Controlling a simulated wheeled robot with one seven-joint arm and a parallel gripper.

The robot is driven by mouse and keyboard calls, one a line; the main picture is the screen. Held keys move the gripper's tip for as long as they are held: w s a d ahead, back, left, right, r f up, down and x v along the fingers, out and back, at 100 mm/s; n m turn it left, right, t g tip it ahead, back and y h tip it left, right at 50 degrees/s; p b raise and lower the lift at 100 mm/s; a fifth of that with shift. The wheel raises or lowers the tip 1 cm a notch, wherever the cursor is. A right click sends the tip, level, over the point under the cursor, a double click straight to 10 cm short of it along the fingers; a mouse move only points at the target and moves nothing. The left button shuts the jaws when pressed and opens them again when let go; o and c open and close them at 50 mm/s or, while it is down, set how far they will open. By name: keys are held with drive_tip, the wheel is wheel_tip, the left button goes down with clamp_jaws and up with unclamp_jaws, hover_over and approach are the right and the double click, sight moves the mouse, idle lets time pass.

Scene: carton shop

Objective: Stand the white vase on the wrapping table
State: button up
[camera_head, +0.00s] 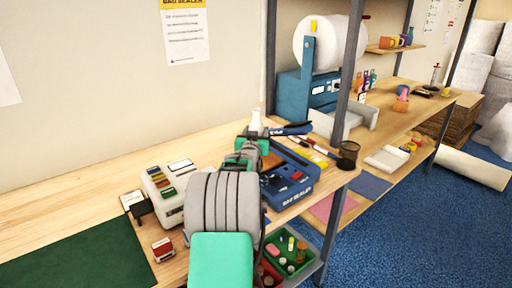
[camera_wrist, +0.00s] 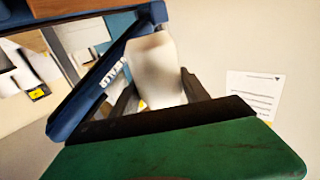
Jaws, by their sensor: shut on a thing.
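The white vase (camera_head: 256,119) shows its upper part in the head view, just beyond my gripper (camera_head: 255,134). The wrist view shows the pale vase (camera_wrist: 155,65) between the two dark fingers of my gripper (camera_wrist: 160,95), which is shut on it. Its lower part is hidden by my gripper, and I cannot tell whether it touches anything below. My arm reaches over the near wooden bench (camera_head: 70,207). A farther wooden bench (camera_head: 408,118) carries a large white roll (camera_head: 325,45). Neither bench is labelled as the wrapping table.
A blue bag sealer (camera_head: 290,188) stands right beside my arm, its raised blue arm (camera_wrist: 95,90) close to my gripper. A label machine (camera_head: 165,190), a red stamp (camera_head: 163,248), a green mat (camera_head: 80,262) and a dark cup (camera_head: 348,154) are around. A metal post (camera_head: 350,70) rises between the benches.

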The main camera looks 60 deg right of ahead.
wheel_tip(320, 180, down, 4)
drive_tip(key=shift+f, duration=0.4)
drive_tip(key=o, duration=1.6)
